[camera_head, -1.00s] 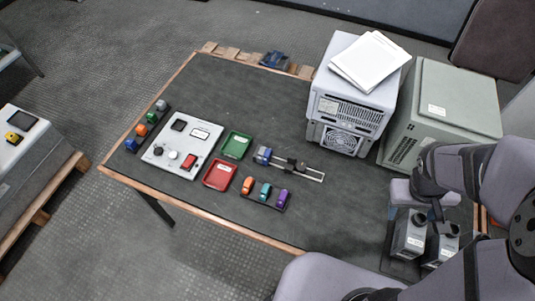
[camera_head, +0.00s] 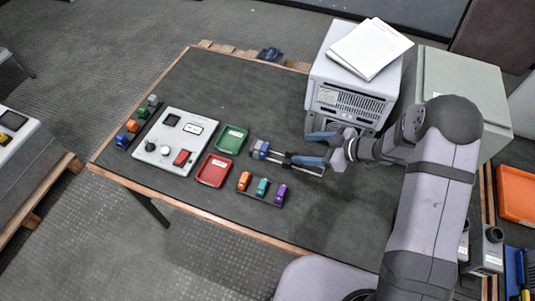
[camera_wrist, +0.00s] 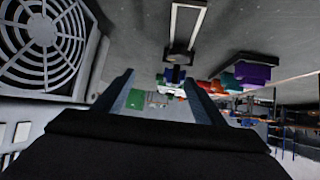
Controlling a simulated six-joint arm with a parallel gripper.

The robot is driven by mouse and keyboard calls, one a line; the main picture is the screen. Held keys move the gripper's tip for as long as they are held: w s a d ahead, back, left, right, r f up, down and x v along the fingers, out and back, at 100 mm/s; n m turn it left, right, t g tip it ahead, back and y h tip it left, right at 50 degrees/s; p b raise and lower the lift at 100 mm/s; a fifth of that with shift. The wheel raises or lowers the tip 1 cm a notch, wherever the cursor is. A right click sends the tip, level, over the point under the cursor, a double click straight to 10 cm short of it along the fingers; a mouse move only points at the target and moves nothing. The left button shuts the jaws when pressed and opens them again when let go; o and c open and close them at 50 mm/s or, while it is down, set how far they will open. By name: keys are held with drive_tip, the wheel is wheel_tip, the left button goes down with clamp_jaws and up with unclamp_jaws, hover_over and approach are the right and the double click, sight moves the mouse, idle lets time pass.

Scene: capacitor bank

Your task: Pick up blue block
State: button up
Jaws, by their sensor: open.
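A small blue block (camera_head: 121,141) sits at the near end of a dark rack at the table's left. A second blue, partly grey piece (camera_head: 261,149) sits at the left end of a metal slide fixture. In the wrist view this blue piece (camera_wrist: 176,75) shows ahead between the fingers. My gripper (camera_head: 309,148) is open and empty, over or beside the slide fixture, with its fingers pointing left. Its fingers also frame the wrist view (camera_wrist: 158,80). I cannot tell its height above the fixture. The fingers partly hide the fixture.
A green tray (camera_head: 231,139), a red tray (camera_head: 213,171) and a white control panel (camera_head: 175,141) lie left. A rack with orange, teal and purple pieces (camera_head: 280,193) is in front. A grey fan unit (camera_head: 350,95) stands close behind my gripper. The table's front middle is clear.

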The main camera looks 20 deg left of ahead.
sight(267, 148)
drive_tip(key=a, duration=0.1)
drive_tip(key=s+a+g+y, duration=0.1)
drive_tip(key=s+a+n+y+b, duration=0.1)
drive_tip(key=a, duration=0.1)
drive_tip(key=shift+s+f+g, duration=0.15)
drive_tip(key=shift+s+g, duration=0.05)
drive_tip(key=shift+g, duration=0.2)
drive_tip(key=shift+s+a+y, duration=0.15)
drive_tip(key=shift+a+y, duration=0.25)
drive_tip(key=shift+w+p+x, duration=0.15)
drive_tip(key=shift+p+x, duration=0.35)
drive_tip(key=shift+x, duration=1.2)
drive_tip(key=shift+w+p+x, duration=0.15)
drive_tip(key=shift+p+x, duration=0.3)
drive_tip(key=shift+x, duration=1.3)
drive_tip(key=shift+f, duration=0.1)
drive_tip(key=c, duration=1.1)
